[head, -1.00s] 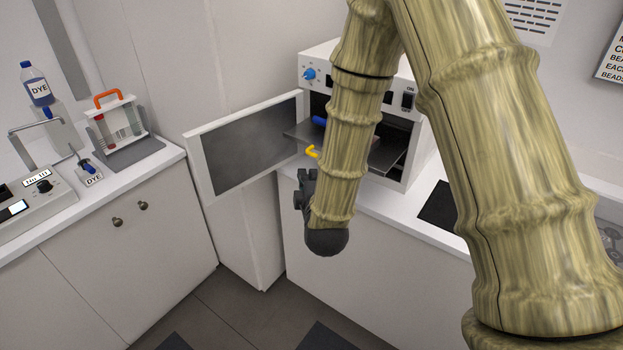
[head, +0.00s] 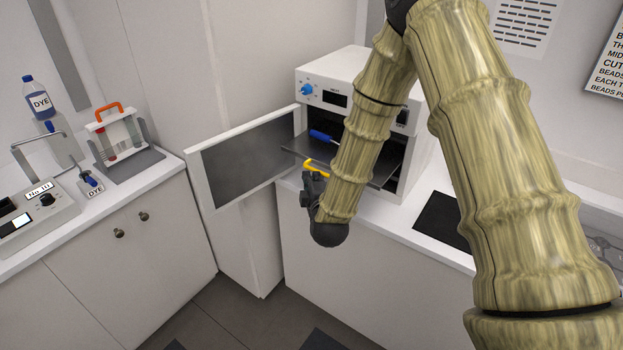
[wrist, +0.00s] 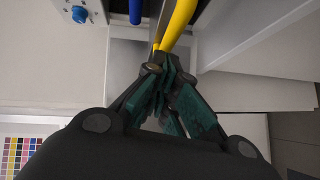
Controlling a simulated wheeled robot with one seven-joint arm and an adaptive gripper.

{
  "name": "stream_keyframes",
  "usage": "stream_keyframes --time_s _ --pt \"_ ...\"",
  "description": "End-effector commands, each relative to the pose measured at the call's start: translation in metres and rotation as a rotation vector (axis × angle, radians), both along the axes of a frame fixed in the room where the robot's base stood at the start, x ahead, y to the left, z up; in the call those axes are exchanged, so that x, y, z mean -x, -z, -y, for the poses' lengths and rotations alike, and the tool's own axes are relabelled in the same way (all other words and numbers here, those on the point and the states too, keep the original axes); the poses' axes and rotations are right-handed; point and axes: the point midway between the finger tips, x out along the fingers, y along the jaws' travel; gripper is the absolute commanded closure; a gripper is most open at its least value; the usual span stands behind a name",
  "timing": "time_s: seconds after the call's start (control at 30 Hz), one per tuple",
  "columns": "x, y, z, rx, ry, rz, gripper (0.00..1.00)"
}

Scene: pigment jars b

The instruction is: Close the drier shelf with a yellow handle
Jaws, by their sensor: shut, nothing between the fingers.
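The drier (head: 330,72) is a white box on the counter with its door (head: 245,155) swung open to the left. Its dark shelf (head: 345,164) is slid out past the front opening. The yellow handle (head: 316,167) is on the shelf's front edge, partly hidden by my gripper.
A black mat (head: 440,218) lies on the counter right of the drier. The left counter holds a dye bottle (head: 40,100), a rack with an orange handle (head: 122,138) and a device (head: 35,210). Open floor lies between the cabinets.

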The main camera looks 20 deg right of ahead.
Motion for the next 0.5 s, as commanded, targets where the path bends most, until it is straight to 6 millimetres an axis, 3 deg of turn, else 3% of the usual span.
stream_keyframes --time_s 0.27,0.5 --pt "-0.004 0.001 0.005 0.001 0.000 0.001 1.00" --pt "-0.027 0.002 0.034 0.005 0.001 0.003 1.00"
